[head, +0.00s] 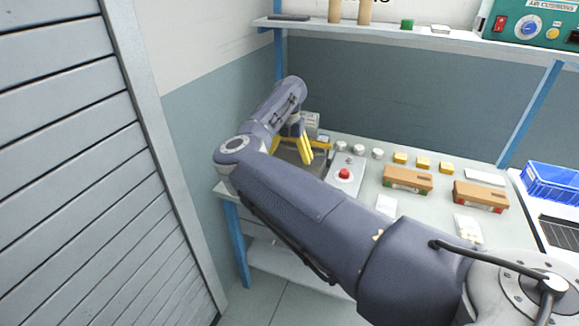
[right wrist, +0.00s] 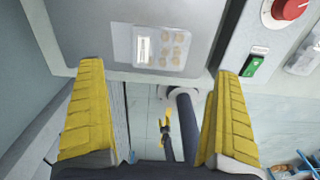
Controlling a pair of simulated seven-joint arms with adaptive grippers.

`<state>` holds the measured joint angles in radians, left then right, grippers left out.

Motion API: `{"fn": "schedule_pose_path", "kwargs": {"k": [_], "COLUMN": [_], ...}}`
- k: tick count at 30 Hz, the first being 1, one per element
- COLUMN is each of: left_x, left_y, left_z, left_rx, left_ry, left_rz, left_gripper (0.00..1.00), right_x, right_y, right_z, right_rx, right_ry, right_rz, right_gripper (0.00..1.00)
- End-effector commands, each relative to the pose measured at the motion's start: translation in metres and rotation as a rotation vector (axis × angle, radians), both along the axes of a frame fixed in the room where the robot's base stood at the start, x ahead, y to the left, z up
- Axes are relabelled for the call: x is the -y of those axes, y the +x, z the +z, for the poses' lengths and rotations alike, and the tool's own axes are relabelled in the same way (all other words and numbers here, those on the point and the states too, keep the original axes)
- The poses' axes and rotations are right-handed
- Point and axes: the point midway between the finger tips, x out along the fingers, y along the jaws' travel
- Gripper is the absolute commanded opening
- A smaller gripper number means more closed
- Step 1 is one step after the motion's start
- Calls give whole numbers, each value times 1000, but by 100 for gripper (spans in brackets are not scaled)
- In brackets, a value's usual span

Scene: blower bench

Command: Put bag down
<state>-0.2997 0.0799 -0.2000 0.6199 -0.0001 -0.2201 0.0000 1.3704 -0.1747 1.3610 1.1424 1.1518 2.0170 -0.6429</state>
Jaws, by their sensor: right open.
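A small clear bag (right wrist: 160,47) with several tan pieces and a white strip lies flat on a grey metal surface (right wrist: 205,50) in the right wrist view. It is close to that surface's edge. My right gripper (head: 306,152) is over the grey machine at the far left end of the bench. In the right wrist view its yellow fingers (right wrist: 160,75) stand wide apart with nothing between them, and the bag lies beyond their tips. The bag is hidden in the head view. What looks like my left gripper (right wrist: 165,118) is small, far below in the right wrist view.
A control box with a red button (head: 344,173) stands right of the machine. Two brown cartons (head: 407,180), several yellow blocks (head: 420,163) and other clear bags (head: 386,205) lie on the bench. A blue crate (head: 552,183) is at far right. A shelf (head: 390,30) hangs above.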

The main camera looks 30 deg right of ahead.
Motion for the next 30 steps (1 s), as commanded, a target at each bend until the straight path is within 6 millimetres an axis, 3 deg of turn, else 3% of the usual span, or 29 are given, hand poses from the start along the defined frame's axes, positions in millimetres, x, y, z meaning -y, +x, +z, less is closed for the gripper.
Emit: {"fn": "schedule_pose_path", "kwargs": {"k": [6, 17, 26, 30], "left_x": [0, 0, 0, 0], "left_y": [0, 0, 0, 0], "left_z": [0, 0, 0, 0], "left_rx": [0, 0, 0, 0], "left_ry": [0, 0, 0, 0], "left_rz": [0, 0, 0, 0], "left_gripper": [57, 100, 100, 100], "right_x": [0, 0, 1, 23], "right_y": [0, 0, -1, -16], "right_z": [23, 31, 30, 19], "right_rx": [1, 0, -1, -41], "right_ry": [1, 0, -2, -76], "right_rz": [-1, -1, -1, -6], "right_gripper": [100, 100, 100, 100]}}
